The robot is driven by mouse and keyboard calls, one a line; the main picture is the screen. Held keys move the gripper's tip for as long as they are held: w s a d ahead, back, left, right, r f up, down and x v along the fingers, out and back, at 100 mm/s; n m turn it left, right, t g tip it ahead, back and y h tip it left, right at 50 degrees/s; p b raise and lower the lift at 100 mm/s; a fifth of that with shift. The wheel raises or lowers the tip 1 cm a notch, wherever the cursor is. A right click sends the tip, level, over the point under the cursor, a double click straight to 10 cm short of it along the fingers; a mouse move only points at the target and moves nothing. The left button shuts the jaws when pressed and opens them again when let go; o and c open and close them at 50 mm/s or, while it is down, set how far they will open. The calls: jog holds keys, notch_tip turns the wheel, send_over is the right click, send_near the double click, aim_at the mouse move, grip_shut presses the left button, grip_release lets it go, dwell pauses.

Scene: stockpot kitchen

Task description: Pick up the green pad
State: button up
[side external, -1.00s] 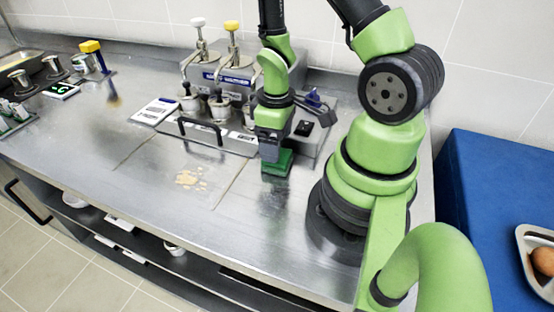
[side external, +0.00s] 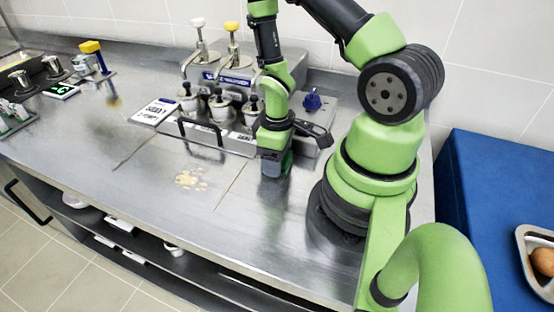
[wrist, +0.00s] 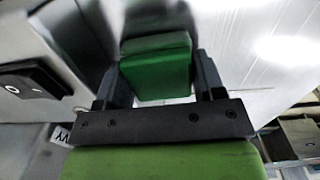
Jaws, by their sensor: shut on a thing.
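The green pad (wrist: 157,72) is a thick green block between the two dark fingers of my gripper (wrist: 163,82) in the wrist view. The fingers are shut on its sides. In the side external view my gripper (side external: 274,162) points down at the counter in front of the metal dispenser unit. There the pad (side external: 287,163) shows only as a dark green patch beside the fingers, mostly hidden by them. I cannot tell for sure whether its underside touches the counter.
The dispenser unit (side external: 225,85) with pumps and a front rail (side external: 215,148) stands close behind and left of my gripper. Light crumbs (side external: 190,180) lie on the steel counter (side external: 150,190). The counter's front left is mostly clear. A blue surface (side external: 490,190) lies right.

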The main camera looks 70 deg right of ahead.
jog(key=shift+r, duration=5)
